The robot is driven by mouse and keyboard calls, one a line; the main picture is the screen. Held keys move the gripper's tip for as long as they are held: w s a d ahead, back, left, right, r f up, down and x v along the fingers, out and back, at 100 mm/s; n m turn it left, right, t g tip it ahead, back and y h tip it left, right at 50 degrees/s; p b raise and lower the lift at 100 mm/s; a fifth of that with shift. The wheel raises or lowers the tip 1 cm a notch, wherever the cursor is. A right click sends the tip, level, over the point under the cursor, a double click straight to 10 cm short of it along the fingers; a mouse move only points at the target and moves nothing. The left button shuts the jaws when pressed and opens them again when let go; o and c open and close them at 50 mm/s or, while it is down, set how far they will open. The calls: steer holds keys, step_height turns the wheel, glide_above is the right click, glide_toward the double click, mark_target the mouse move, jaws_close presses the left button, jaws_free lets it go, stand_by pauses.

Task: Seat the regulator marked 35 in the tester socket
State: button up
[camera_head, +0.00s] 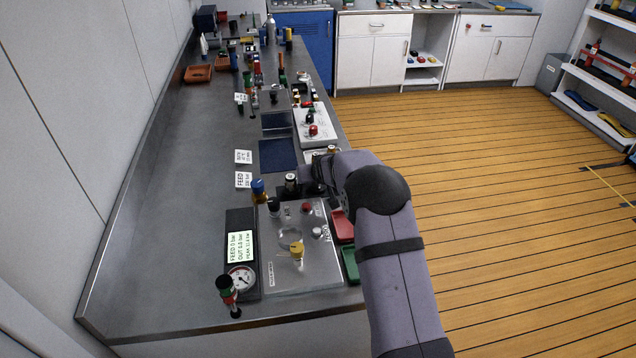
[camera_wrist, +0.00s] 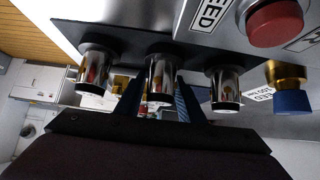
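Three chrome cylinders stand in a row on a dark rack in the wrist view, which looks upside down: left (camera_wrist: 95,68), middle (camera_wrist: 160,75) and right (camera_wrist: 224,88). No number 35 is readable on any of them. My gripper (camera_wrist: 157,100) has its dark fingers apart on either side of the middle cylinder; contact is not clear. In the head view my gripper (camera_head: 315,182) is beyond the tester panel (camera_head: 275,275), beside a dark-topped cylinder (camera_head: 290,183); my arm hides part of the rack. Which panel fitting is the socket I cannot tell.
A blue-capped brass fitting (camera_head: 259,190) stands at the panel's far left corner. The panel carries a red button (camera_head: 307,208) and yellow knob (camera_head: 297,250). A gauge (camera_head: 241,278) sits left of it. Red (camera_head: 343,226) and green (camera_head: 351,265) trays lie right. The bench's left side is clear.

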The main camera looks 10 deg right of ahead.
jaws_close()
steer(key=shift+r, duration=0.1)
steer(key=shift+w+r, duration=0.1)
steer(key=shift+r, duration=0.5)
step_height(320, 180, up, 9)
steer(key=b, duration=0.2)
